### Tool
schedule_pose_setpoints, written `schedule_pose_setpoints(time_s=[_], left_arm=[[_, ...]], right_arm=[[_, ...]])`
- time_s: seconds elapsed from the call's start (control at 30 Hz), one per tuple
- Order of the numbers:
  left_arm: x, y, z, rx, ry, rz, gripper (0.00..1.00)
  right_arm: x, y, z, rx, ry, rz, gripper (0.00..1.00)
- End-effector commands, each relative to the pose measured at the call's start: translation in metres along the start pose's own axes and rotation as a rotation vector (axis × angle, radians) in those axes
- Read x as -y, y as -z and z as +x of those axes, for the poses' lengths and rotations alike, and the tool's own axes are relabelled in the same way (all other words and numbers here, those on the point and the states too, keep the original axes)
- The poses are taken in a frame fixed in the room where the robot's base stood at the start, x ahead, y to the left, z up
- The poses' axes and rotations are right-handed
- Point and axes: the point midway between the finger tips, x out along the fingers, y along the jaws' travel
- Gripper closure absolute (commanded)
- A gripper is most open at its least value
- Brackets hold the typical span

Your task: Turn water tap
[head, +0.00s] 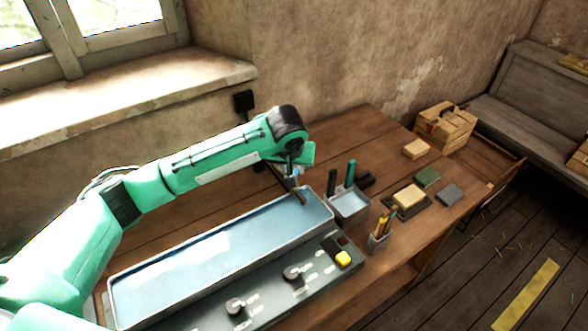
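My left arm reaches in from the left over a long basin (225,250) of bluish water on the wooden table. My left gripper (294,182) points down at the far right end of the basin. A dark, thin spout-like piece (301,196) shows just below it at the basin's rim; it may be part of the water tap. The gripper and wrist hide most of that spot, so I cannot tell whether they touch the tap or whether the fingers are open. My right gripper is out of view.
Right of the basin are a grey holder (349,205) with dark-handled tools, a small pencil cup (378,241), several blocks and a wooden crate (446,127). A windowsill (130,100) is behind.

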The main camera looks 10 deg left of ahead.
Motion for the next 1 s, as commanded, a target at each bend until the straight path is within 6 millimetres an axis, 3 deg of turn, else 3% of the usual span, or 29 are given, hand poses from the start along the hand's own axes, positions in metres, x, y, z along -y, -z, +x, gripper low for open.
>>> schedule_pose_setpoints(time_s=[0.13,0.3,0.7,0.87,1.0], left_arm=[[0.001,0.0,0.026,0.003,0.002,-0.001,0.67],[0.0,0.001,0.046,0.001,0.001,-0.001,0.67],[0.0,0.0,0.055,0.0,0.0,0.0,0.67],[0.0,0.0,0.055,0.0,0.0,0.0,0.99],[0.0,0.0,0.055,0.0,0.0,0.0,1.0]], right_arm=[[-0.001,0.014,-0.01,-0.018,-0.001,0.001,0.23],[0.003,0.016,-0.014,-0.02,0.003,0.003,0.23],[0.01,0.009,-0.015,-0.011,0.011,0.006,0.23],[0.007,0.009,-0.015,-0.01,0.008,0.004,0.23],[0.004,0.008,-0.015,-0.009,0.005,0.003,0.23]])
